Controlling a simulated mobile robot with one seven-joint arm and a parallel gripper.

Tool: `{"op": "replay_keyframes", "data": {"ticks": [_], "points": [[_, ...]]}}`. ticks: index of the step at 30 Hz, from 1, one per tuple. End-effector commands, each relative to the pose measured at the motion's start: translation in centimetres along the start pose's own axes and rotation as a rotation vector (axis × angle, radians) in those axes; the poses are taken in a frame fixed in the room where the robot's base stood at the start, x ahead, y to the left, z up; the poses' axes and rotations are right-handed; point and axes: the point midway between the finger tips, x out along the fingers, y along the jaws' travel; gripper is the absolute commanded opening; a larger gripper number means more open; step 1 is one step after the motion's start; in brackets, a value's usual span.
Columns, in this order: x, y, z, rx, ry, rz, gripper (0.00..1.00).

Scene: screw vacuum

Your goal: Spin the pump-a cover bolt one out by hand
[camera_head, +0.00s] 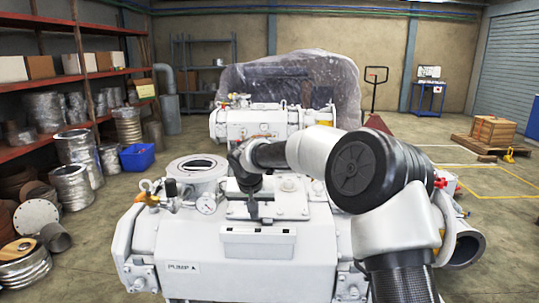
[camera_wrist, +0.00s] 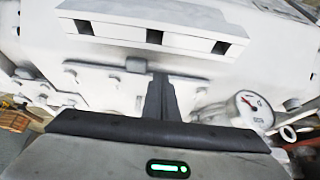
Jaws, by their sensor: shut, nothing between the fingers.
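Pump A (camera_head: 225,265), a white machine with a "PUMP A" label, stands in front of me. A pale flat cover plate (camera_head: 285,208) lies on its top; it also shows in the wrist view (camera_wrist: 105,88). Small bolt heads (camera_wrist: 137,65) sit along the plate's edge in the wrist view. I cannot tell which is bolt one. My gripper (camera_head: 252,214) points down over the plate's left part, its narrow fingers (camera_wrist: 160,82) shut together and empty. The fingertips are close to the plate edge; contact cannot be told. The gripper hides part of the plate.
A pressure gauge (camera_head: 207,204) and a round port (camera_head: 197,168) stand left of the gripper. A slotted white box (camera_head: 258,242) is on the pump's front. Another white pump (camera_head: 262,122) stands behind. Shelves (camera_head: 75,75) line the left.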

Motion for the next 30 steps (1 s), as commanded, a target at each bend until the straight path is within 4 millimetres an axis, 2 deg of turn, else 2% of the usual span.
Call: {"op": "replay_keyframes", "data": {"ticks": [14, 30], "points": [[-0.6, 0.1, 0.5, 0.001, 0.004, 0.0, 0.0], [-5.6, 0.1, -2.3, 0.001, 0.003, 0.0, 0.0]]}}
